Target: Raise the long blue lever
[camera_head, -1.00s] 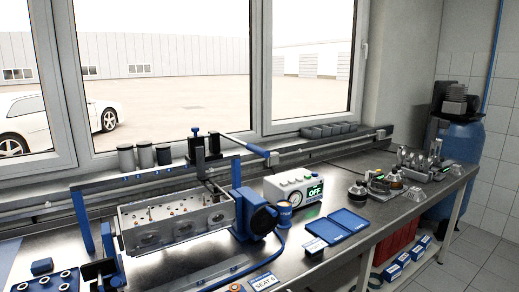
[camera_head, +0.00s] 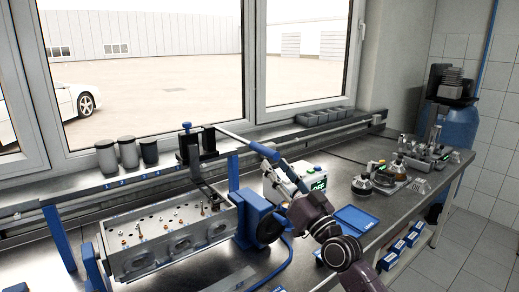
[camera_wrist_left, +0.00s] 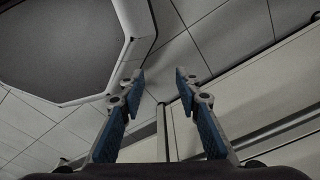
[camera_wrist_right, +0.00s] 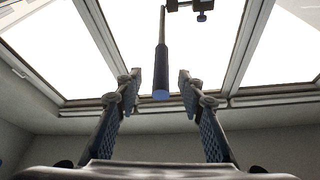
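The long lever (camera_head: 234,138) slants from the black press on the bench toward the right and ends in a blue handle (camera_head: 264,150). In the right wrist view the handle (camera_wrist_right: 161,75) points toward the camera, lined up with the gap between the fingers. My right gripper (camera_head: 281,176) is just below and right of the handle's end in the head view. Its fingers (camera_wrist_right: 160,80) are open, with a gap showing on each side of the handle. My left gripper (camera_wrist_left: 159,80) is open and empty over tiled floor; it is not in the head view.
A metal cylinder head (camera_head: 160,238) sits in a blue-ended stand left of my right arm. A white gauge box (camera_head: 318,178) is partly hidden behind my right gripper. A blue tray (camera_head: 357,219) lies to its right. Grey cups (camera_head: 128,153) stand on the rear shelf.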

